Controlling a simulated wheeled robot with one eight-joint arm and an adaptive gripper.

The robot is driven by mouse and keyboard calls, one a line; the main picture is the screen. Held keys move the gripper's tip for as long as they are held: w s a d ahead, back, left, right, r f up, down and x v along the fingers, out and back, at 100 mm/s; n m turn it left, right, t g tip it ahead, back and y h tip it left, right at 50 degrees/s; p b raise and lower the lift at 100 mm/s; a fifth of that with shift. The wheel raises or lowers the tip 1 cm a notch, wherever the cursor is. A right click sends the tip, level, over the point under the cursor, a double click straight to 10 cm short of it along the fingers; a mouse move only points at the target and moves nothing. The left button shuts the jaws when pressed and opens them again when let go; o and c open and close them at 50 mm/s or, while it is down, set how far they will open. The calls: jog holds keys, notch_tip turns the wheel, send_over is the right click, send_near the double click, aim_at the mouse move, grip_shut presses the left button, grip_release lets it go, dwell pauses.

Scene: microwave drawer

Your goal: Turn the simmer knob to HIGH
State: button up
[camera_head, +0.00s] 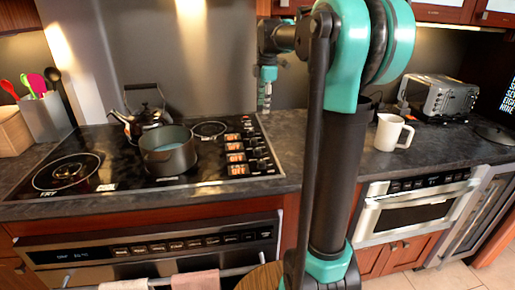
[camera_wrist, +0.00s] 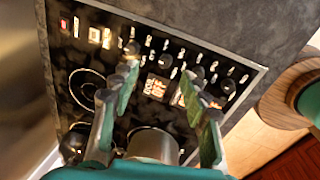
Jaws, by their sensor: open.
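The black cooktop (camera_head: 110,185) has a column of dark knobs (camera_head: 262,150) along its right side, beside lit orange label panels (camera_head: 235,157). In the wrist view, several knobs (camera_wrist: 197,72) form a row near the cooktop's edge, with small number marks around them. I cannot read which knob is the simmer knob. My gripper (camera_head: 264,100) hangs above the back right of the cooktop. In the wrist view my gripper (camera_wrist: 160,80) is open, its two green-padded fingers apart with nothing between them. The fingers partly cover the panel and some knobs.
A dark pot (camera_head: 168,155) and a kettle (camera_head: 145,115) stand on the cooktop. A utensil holder (camera_head: 45,117) is at the left. A white mug (camera_head: 390,132) and a toaster (camera_head: 438,97) sit on the right counter. Towels (camera_head: 196,281) hang on the oven handle.

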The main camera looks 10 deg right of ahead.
aim_at(258, 149)
jog(key=s+a+r+n+g, duration=0.2)
jog(key=s+a+r+n, duration=0.15)
jog(key=s+n, duration=0.45)
jog(key=f, duration=1.8)
jog(key=shift+w+a+f, duration=0.1)
jog(key=shift+w, duration=0.1)
jog(key=shift+c, duration=0.3)
grip_shut()
